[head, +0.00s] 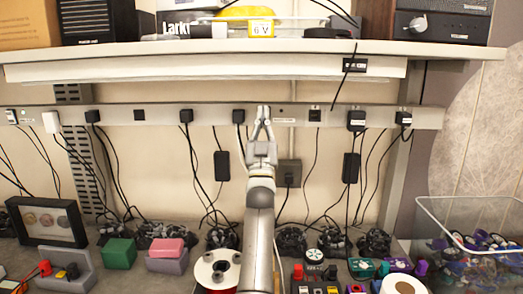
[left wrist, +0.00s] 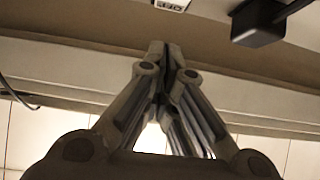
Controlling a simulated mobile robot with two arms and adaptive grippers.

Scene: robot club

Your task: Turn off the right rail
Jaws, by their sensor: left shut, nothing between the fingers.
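A long grey power rail (head: 205,115) with plugs in it runs across the wall below the shelf; I cannot tell where its right part begins. My left gripper (head: 263,112) is shut and empty, pointing up in front of the rail's middle and hiding part of it. A small pale label (head: 285,121) and a dark dot sit on the rail just right of the fingertips. In the left wrist view the shut fingertips (left wrist: 166,50) are near the rail's face, below a white label (left wrist: 172,4) with upside-down lettering that seems to read OFF. Contact cannot be told. My right gripper is out of view.
A black plug (head: 239,116) is close left of the gripper; black plugs (head: 356,120) sit farther right. A shelf (head: 200,48) overhangs the rail. A clear bin (head: 475,240) stands at right.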

